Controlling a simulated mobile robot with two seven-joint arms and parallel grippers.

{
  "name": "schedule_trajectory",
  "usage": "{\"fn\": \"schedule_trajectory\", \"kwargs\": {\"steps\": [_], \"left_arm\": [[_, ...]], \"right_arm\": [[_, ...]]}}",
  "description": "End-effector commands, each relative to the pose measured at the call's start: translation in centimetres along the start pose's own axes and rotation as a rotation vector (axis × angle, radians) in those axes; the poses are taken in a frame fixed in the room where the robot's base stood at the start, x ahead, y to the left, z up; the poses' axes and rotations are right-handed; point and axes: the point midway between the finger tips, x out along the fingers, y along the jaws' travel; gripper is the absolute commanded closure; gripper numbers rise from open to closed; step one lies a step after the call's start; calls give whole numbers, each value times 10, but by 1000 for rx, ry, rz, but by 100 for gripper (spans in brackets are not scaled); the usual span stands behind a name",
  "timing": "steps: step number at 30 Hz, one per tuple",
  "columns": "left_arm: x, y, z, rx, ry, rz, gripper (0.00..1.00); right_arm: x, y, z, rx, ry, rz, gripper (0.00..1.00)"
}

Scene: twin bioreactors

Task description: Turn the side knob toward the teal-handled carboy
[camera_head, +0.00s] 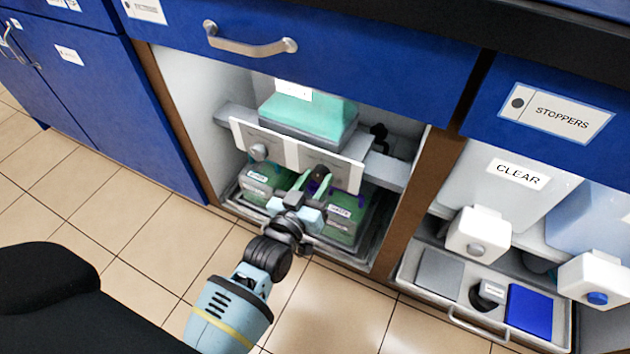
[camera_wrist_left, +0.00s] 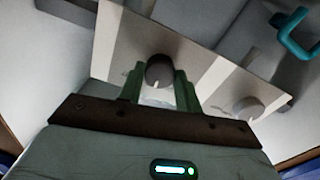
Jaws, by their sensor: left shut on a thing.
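A pale panel (camera_head: 290,156) spans the open cabinet bay and carries two round knobs. My left gripper (camera_head: 318,182) reaches in from below and is shut on the dark right-hand knob (camera_head: 319,172). In the left wrist view this knob (camera_wrist_left: 160,71) sits between the green fingertips, with a short white mark on its face. The other, grey knob (camera_head: 258,151) is free; it also shows in the wrist view (camera_wrist_left: 248,108). A teal handle (camera_wrist_left: 290,36) shows there on that knob's side. Two carboys stand below the panel, left (camera_head: 265,182) and right (camera_head: 341,222), partly hidden by my arm.
A teal-topped vessel (camera_head: 308,115) sits on the shelf above the panel. A brown cabinet post (camera_head: 418,195) is close on the right. Beyond it, a pull-out tray (camera_head: 489,331) holds a blue block (camera_head: 530,308). The tiled floor at left is clear.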

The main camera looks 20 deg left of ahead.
Motion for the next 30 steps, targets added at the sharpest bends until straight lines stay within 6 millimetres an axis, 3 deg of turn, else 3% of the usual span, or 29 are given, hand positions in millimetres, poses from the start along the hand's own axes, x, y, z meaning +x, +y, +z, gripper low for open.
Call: {"fn": "schedule_trajectory", "kwargs": {"steps": [11,30], "left_arm": [[0,0,-1,-105,-2,0,89],[0,0,0,-614,-2,0,89]], "right_arm": [[-7,0,-3,-2,3,1,100],[-26,0,-23,-6,41,6,100]]}}
